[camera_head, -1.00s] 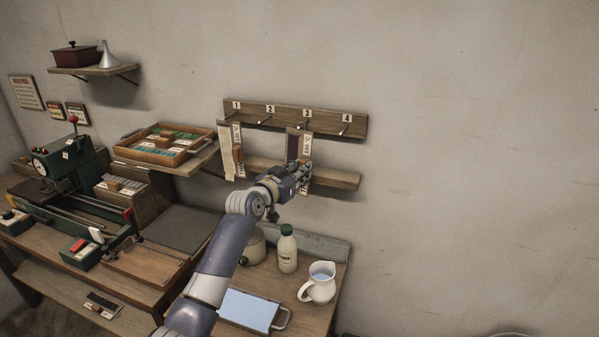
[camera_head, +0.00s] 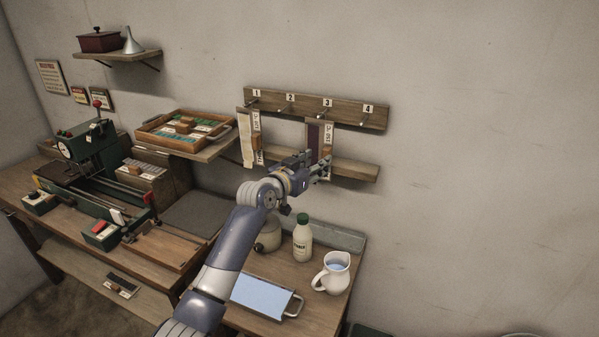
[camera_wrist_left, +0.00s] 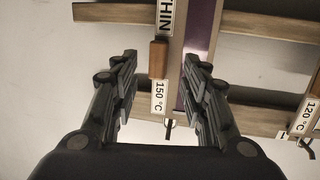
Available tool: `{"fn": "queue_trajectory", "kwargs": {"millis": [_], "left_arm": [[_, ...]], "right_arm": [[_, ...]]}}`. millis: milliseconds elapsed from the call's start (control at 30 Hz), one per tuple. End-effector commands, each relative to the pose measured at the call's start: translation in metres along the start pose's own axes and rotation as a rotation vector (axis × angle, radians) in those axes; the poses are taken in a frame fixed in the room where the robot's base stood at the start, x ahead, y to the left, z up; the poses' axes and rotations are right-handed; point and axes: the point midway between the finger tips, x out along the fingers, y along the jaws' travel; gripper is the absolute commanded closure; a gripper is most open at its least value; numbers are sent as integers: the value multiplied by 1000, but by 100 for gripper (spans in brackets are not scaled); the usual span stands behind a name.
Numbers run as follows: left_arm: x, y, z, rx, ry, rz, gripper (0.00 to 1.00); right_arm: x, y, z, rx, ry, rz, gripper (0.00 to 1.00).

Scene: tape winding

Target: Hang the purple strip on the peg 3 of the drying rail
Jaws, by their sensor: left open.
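The purple strip (camera_head: 313,138) hangs upright at peg 3 (camera_head: 321,115) of the wooden drying rail (camera_head: 372,118). A white label with a brown wooden block hangs beside it. The left wrist view shows the purple strip (camera_wrist_left: 205,28) and the label reading "150 °C" and "THIN" close up. My left gripper (camera_head: 322,167) is in front of the strip's lower part. In the left wrist view its fingers (camera_wrist_left: 161,62) are spread, with the block and label between them and clear gaps to each finger. My right gripper is not in view.
A pale strip (camera_head: 246,140) hangs at peg 1. A wooden ledge (camera_head: 360,172) runs below the rail. Under my arm, the bench holds a bottle (camera_head: 302,240), a white jug (camera_head: 332,272) and a blue tray (camera_head: 300,305). A slide tray (camera_head: 165,143) sits left. Pegs 2 and 4 are bare.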

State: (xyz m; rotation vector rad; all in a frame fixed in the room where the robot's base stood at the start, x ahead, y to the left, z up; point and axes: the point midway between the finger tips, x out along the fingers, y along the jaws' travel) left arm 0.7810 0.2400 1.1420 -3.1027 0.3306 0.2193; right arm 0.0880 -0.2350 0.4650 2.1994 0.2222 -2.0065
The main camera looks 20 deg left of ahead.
Motion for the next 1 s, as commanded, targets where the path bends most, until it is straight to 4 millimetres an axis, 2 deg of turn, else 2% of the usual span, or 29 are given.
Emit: {"fn": "queue_trajectory", "kwargs": {"millis": [300,500,633,833,933,1000], "left_arm": [[-57,0,0,3,1,-1,58],[-85,0,0,2,0,-1,58],[-94,0,0,1,1,-1,58],[-98,1,2,2,-3,0,58],[-103,8,20,5,-43,6,58],[-112,20,47,10,-104,13,58]], "right_arm": [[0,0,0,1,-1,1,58],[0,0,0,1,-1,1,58],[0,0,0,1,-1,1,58],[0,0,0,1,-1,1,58],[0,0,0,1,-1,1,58],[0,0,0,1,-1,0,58]]}}
